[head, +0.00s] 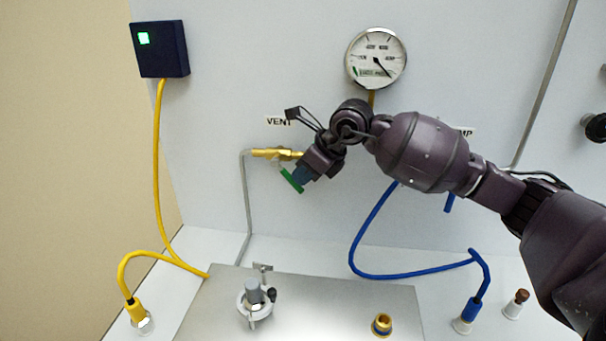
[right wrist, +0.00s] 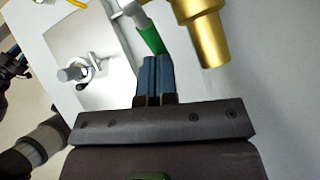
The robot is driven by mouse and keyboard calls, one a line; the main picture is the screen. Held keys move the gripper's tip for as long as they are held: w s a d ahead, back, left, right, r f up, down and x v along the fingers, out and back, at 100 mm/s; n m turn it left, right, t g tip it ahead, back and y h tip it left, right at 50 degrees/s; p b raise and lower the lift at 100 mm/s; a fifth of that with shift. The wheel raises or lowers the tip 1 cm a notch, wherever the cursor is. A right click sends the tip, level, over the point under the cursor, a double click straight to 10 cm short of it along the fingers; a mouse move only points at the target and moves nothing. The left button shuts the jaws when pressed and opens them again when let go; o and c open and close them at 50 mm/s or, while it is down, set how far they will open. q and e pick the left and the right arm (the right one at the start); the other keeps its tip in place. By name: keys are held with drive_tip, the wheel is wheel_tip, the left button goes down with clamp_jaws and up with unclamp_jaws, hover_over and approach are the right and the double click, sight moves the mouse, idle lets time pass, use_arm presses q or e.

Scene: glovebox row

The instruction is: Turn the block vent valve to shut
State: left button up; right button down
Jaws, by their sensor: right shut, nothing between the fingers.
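The vent valve (head: 268,153) is a brass body on the pale wall panel, below the VENT label. Its green handle (head: 290,180) slants down to the right, below the brass body. My right gripper (head: 302,177) is at the handle, partly hiding the valve's right side. In the right wrist view the blue fingers (right wrist: 157,72) are shut together with nothing between them. Their tips are at the end of the green handle (right wrist: 151,38); I cannot tell whether they touch it. The brass body (right wrist: 203,35) is beside them, to the right. My left gripper is not in view.
A round gauge (head: 376,58) is above my right wrist. A blue hose (head: 378,272) and a yellow hose (head: 158,190) loop down to the bench. A metal plate (head: 325,300) carries a clamp fitting (head: 254,292) and a brass port (head: 382,325). The wall left of the valve is mostly clear.

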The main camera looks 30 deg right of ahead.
sight(295, 186)
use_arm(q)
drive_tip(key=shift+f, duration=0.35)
use_arm(e)
drive_tip(key=shift+f, duration=0.25)
use_arm(q)
drive_tip(key=shift+b, duration=0.35)
use_arm(e)
drive_tip(key=shift+y, duration=0.3)
drive_tip(key=shift+w+a+f+t+y+b, duration=0.1)
drive_tip(key=shift+f+t+y+b, duration=0.2)
drive_tip(key=shift+f+t+b, duration=0.1)
drive_tip(key=shift+w+a+f+t+y+b, duration=0.15)
drive_tip(key=shift+a+f+t+y+b, duration=0.05)
drive_tip(key=shift+f+t+y+b, duration=0.55)
drive_tip(key=shift+w+a+f+t+y+b, duration=0.15)
drive_tip(key=shift+w+a+t+y+b, duration=0.1)
drive_tip(key=shift+t+y+b, duration=0.25)
drive_tip(key=shift+w+a+f+t+y+b, duration=0.1)
drive_tip(key=shift+a+t+y+b, duration=0.15)
drive_tip(key=shift+y, duration=0.3)
drive_tip(key=shift+w+a+m+t+y+b, duration=0.15)
drive_tip(key=shift+m+t+y+b, duration=0.15)
drive_tip(key=shift+t+y, duration=0.1)
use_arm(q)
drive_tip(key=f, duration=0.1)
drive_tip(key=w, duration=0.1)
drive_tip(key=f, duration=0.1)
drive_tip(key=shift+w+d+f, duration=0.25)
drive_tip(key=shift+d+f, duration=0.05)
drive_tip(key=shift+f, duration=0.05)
